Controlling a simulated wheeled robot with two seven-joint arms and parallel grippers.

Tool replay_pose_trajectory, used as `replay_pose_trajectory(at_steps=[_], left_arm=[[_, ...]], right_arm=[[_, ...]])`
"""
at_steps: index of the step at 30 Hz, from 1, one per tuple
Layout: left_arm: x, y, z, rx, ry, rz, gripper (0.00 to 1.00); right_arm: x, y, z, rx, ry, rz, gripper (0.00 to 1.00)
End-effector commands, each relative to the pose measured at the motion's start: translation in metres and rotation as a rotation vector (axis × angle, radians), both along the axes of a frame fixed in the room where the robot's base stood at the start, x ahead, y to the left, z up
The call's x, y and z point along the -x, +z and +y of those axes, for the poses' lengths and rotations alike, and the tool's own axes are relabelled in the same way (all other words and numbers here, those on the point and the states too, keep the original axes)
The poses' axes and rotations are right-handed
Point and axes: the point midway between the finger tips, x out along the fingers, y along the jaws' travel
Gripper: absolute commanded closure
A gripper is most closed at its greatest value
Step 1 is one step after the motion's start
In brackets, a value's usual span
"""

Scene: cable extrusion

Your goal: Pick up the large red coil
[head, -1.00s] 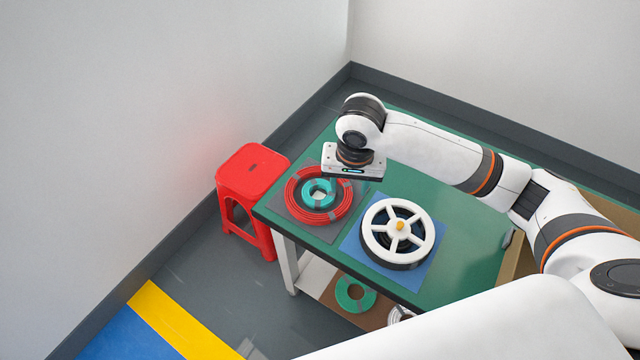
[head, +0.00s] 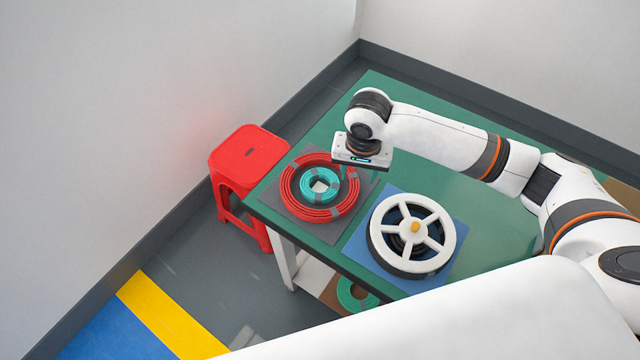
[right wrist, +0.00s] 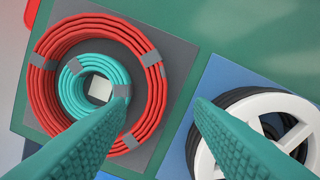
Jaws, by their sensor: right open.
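The large red coil (head: 320,214) lies flat on a grey mat (head: 328,232) at the left end of the green table, with grey tape bands around it. A smaller teal coil (head: 305,184) lies inside its ring. In the right wrist view the red coil (right wrist: 45,90) fills the left side, with the teal coil (right wrist: 66,93) within it. My right gripper (head: 358,176) is above the coil's right side, pointing down. In the right wrist view its two teal fingers (right wrist: 160,100) are wide apart, with nothing between them. My left gripper is out of view.
A white spoked reel (head: 428,212) with black cable stands on a blue mat (head: 452,256) right of the coil. The green table (head: 455,180) is clear behind it. A red stool (head: 248,150) stands left of the table. A green coil (head: 352,292) lies on the lower shelf.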

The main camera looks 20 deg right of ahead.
Motion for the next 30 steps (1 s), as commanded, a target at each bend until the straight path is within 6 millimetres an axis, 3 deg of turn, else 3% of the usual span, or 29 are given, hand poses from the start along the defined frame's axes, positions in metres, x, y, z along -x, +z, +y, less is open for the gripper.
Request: replay_pose_trajectory(at_steps=[8, 17, 26, 30], left_arm=[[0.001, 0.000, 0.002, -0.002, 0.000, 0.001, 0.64], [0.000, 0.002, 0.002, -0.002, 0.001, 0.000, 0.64], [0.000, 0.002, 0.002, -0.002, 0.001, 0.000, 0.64], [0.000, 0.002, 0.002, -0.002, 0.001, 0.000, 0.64]], right_arm=[[-0.003, -0.025, -0.001, 0.001, -0.001, 0.000, 0.52], [-0.007, -0.066, -0.001, 0.001, 0.000, 0.000, 0.52], [-0.008, -0.072, -0.002, 0.000, 0.001, -0.001, 0.52], [-0.008, -0.072, -0.002, 0.000, 0.001, -0.002, 0.73]])
